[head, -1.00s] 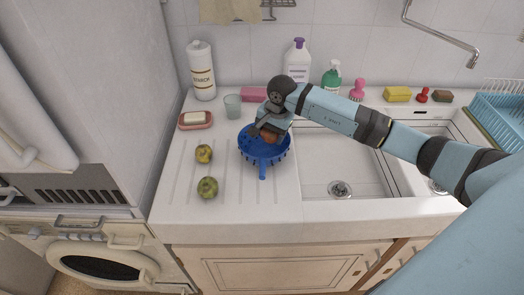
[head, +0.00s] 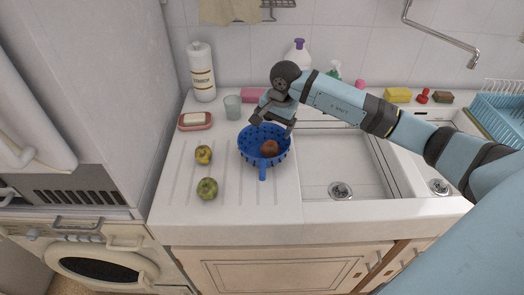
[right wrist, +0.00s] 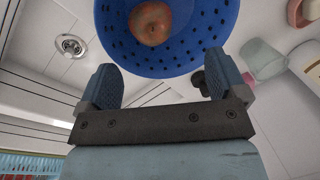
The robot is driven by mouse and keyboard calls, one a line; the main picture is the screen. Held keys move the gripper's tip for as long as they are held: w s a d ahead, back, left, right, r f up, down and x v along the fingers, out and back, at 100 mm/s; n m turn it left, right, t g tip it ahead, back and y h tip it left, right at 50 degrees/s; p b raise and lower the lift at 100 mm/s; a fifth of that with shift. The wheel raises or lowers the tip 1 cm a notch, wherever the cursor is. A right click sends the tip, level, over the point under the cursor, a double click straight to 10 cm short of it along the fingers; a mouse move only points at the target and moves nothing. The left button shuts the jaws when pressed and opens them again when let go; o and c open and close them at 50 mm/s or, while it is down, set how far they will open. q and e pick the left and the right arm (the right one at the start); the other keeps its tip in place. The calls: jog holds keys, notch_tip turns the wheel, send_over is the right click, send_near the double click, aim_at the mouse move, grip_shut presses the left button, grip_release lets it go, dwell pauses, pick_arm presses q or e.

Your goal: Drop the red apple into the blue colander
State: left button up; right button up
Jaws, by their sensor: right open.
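The blue colander (head: 250,147) stands on the ribbed drainboard left of the sink. The red apple (head: 269,148) rests inside it, toward its right side. In the right wrist view the apple (right wrist: 151,22) lies inside the colander (right wrist: 196,58). My right gripper (head: 271,128) is above the colander's far rim, open and empty, apart from the apple. In the right wrist view its two fingers (right wrist: 162,82) are spread wide with nothing between them. My left gripper is not in view.
A yellowish apple (head: 203,154) and a green apple (head: 207,188) lie on the drainboard (head: 175,205). The sink basin (head: 340,165) is empty.

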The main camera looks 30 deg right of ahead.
notch_tip(320, 180, up, 9)
jog(key=s, duration=0.1)
jog(key=shift+s+d+r+b, duration=0.2)
jog(key=shift+d+b, duration=0.2)
jog(key=shift+b, duration=0.05)
